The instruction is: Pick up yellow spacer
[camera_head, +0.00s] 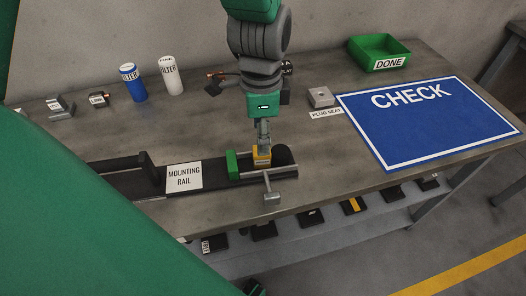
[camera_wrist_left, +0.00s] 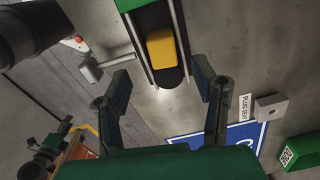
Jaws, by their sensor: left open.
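The yellow spacer (camera_head: 262,159) sits on the dark mounting rail (camera_head: 211,185), near the rail's right end. It also shows in the left wrist view (camera_wrist_left: 162,47), lying between the rail's side bars. My left gripper (camera_head: 263,147) is right over the spacer in the head view, pointing down. In the left wrist view its two fingers (camera_wrist_left: 161,80) are spread wide, with nothing between the tips and the spacer beyond them. Whether a finger touches the spacer cannot be told. My right gripper is not in view.
A green block (camera_head: 232,165) stands on the rail left of the spacer, and a metal handle (camera_head: 271,196) sticks out in front. Filters (camera_head: 133,84), a plug seat (camera_head: 321,97), a green DONE bin (camera_head: 379,54) and a blue CHECK mat (camera_head: 430,150) are on the table.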

